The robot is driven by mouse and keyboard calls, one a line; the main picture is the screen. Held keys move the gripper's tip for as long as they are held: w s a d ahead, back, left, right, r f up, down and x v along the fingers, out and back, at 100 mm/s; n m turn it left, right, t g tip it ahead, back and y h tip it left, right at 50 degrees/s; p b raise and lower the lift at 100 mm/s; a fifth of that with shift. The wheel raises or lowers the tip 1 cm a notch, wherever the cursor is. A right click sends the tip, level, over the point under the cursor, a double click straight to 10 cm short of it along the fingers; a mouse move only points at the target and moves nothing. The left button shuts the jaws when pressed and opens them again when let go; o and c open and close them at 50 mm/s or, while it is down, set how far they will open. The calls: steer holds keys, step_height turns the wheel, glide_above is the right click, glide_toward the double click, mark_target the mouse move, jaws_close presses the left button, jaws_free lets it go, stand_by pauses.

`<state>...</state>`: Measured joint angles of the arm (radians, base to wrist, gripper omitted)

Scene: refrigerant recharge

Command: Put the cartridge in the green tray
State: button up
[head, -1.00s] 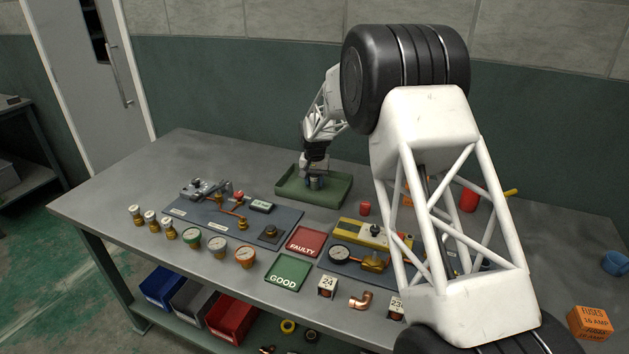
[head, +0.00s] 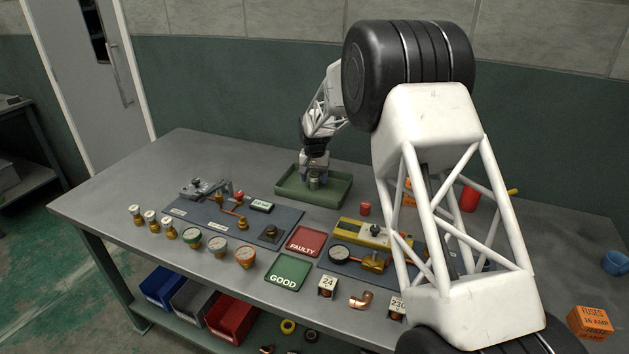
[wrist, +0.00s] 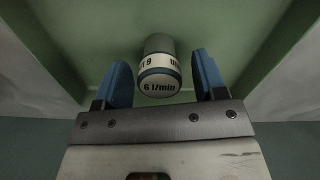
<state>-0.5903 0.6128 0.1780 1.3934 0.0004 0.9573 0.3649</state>
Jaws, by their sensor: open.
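The cartridge (wrist: 158,72) is a small grey cylinder with a pale label band and "6 l/min" on its end. It stands in the green tray (wrist: 50,35), between the two blue fingertips of my gripper (wrist: 162,82), with a gap on each side. In the head view the green tray (head: 335,197) sits at the back of the bench, and my gripper (head: 315,172) is over it. The cartridge (head: 314,183) shows just under the gripper. The gripper is open.
A blue panel with fittings (head: 285,217) lies in front of the tray, with red FAULTY (head: 303,242) and green GOOD (head: 288,272) plates nearer. Several gauges and valves stand at the front left. A small red cylinder (head: 365,209) stands right of the tray. The back left bench is clear.

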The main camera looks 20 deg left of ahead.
mark_target(316, 175)
step_height(316, 175, up, 11)
steer(key=shift+f, duration=0.2)
stand_by(0.3)
stand_by(0.3)
steer(key=shift+d+r, duration=0.1)
stand_by(0.4)
steer(key=s+d+r, duration=0.3)
steer(key=d+r, duration=0.3)
steer(key=d, duration=0.4)
steer(key=s+d+r, duration=0.4)
steer(key=d+r, duration=0.2)
steer(key=d, duration=0.3)
steer(key=s+d+r+m+t, duration=0.1)
steer(key=s+d+r, duration=0.2)
steer(key=s+d, duration=0.45)
steer(key=s+d+r, duration=0.4)
steer(key=s+d, duration=0.1)
steer(key=d, duration=0.5)
steer(key=s+d+m+t, duration=0.1)
steer(key=s+d, duration=1.1)
steer(key=s, duration=0.4)
steer(key=s+d+f, duration=0.3)
steer(key=s+d, duration=0.1)
steer(key=s, duration=0.5)
steer(key=s+d+f, duration=0.3)
steer(key=s, duration=0.6)
steer(key=shift+s+d+f+m+t, duration=0.3)
steer(key=shift+s+d+m, duration=0.05)
steer(key=shift+d+m, duration=0.05)
